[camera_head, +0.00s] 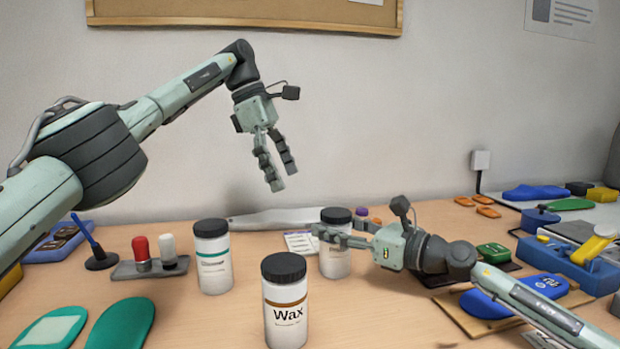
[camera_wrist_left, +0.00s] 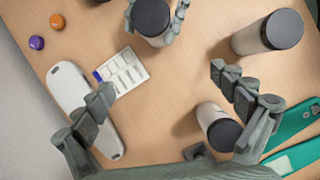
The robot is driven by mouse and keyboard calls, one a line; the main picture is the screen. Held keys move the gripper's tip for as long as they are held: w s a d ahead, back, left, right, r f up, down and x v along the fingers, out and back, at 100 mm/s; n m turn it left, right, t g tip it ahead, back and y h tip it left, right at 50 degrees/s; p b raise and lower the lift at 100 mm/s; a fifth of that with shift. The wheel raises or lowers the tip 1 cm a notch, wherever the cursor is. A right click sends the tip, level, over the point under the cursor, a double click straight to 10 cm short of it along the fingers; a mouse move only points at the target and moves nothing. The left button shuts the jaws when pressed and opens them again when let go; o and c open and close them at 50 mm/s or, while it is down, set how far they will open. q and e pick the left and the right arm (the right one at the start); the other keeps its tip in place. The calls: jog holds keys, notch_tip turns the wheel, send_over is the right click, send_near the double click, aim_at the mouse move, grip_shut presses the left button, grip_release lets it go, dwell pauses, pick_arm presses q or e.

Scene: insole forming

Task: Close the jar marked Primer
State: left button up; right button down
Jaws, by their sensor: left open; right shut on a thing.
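The Primer jar (camera_head: 335,262) is white with a black lid (camera_head: 336,215) and stands at the middle of the table, its label partly hidden. The lid sits on its top; I cannot tell how tight it is. My right gripper (camera_head: 338,238) is shut around the jar's upper body, below the lid. In the left wrist view, the jar's lid (camera_wrist_left: 151,17) shows at the top, with the right gripper's fingers (camera_wrist_left: 154,30) on both sides. My left gripper (camera_head: 277,183) is open and empty, pointing down, above and left of the jar.
A Wax jar (camera_head: 285,310) stands in front and a Cleaner jar (camera_head: 213,265) to the left, both with black lids. Green insoles (camera_head: 122,323) lie at the front left.

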pick_arm(q)
jog(key=a, duration=0.5)
jog(key=shift+w, duration=0.1)
pick_arm(e)
jog(key=c, duration=0.6)
grip_release()
jog(key=v, duration=1.2)
